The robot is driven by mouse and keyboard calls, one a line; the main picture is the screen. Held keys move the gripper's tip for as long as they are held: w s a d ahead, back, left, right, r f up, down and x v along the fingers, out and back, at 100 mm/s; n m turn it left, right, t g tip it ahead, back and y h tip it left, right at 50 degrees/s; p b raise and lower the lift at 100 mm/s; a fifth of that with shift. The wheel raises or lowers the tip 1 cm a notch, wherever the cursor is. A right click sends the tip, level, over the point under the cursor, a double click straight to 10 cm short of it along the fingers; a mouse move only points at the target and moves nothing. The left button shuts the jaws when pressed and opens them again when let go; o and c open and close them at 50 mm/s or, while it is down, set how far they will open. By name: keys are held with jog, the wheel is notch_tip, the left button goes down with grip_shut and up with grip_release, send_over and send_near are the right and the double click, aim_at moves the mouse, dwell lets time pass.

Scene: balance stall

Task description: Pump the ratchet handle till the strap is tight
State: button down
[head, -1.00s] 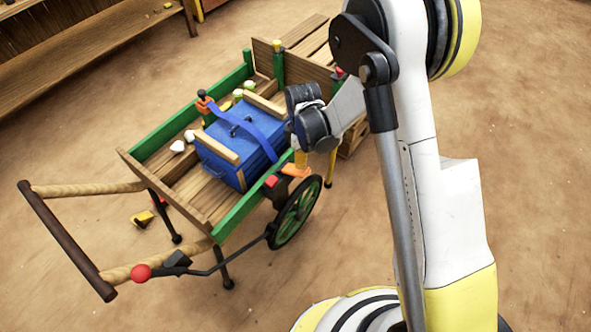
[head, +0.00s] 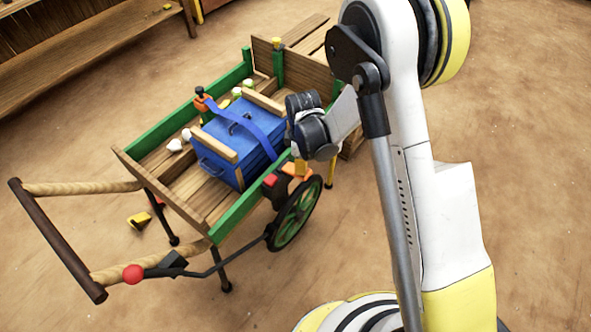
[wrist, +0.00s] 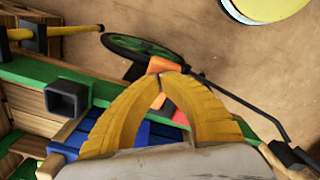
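A blue strap (head: 247,122) runs over a blue chest (head: 223,147) in the cart, from an orange and black fitting (head: 203,99) on the far rail towards the near rail. The orange ratchet handle (head: 297,170) is at the near rail, partly hidden by my gripper. In the wrist view my gripper's (wrist: 170,80) two yellow fingers close together around the handle, and its orange end (wrist: 162,65) shows just past the fingertips. The fingers hide much of the ratchet. I cannot tell how tight the strap is.
The wooden cart has green rails (head: 240,214), a spoked wheel (head: 296,213) and a pull bar (head: 58,240). A black lever with a red knob (head: 133,274) sticks out low in front. A yellow block (head: 139,220) lies on the floor. Open floor lies around.

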jog(key=shift+f, duration=1.45)
jog(key=shift+r+p, duration=1.8)
jog(key=shift+r, duration=1.9)
jog(key=shift+r, duration=0.1)
notch_tip(320, 180, up, 5)
jog(key=p, duration=0.3)
